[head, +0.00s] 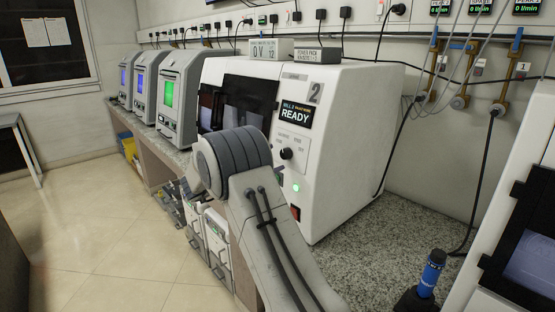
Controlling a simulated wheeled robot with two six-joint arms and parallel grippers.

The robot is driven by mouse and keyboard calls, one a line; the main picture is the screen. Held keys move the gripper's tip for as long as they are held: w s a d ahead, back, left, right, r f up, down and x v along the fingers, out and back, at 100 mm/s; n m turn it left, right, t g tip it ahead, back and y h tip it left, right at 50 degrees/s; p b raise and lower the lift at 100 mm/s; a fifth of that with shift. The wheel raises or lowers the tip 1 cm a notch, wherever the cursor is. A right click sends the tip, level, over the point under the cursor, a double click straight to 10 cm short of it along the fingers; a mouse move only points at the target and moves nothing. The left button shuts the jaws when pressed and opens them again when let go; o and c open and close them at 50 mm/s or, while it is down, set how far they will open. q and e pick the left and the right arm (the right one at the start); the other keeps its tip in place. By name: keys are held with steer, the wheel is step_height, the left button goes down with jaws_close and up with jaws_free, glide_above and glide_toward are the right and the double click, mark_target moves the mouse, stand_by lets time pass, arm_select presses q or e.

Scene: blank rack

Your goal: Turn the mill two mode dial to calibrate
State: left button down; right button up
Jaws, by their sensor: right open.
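Mill two is a large white cabinet (345,130) marked "2" on the counter. Its small screen (295,115) reads READY. The mode dial (287,154) is a round black knob on the front panel below that screen. Small labels surround it, too small to read, and I cannot tell which one it points at. My right arm rises from the bottom and crosses in front of the mill's lower front. My right gripper (172,208) is open, left of and below the dial, apart from it and partly hidden by the arm. My left gripper is out of view.
A green lit button (296,187) and a red switch (295,212) sit below the dial. Grey machines with lit screens (181,95) line the counter to the left. Floor at left is clear.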

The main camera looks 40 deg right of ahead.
steer(key=a, duration=0.7)
steer(key=shift+s+b, duration=0.15)
steer(key=shift+b, duration=0.25)
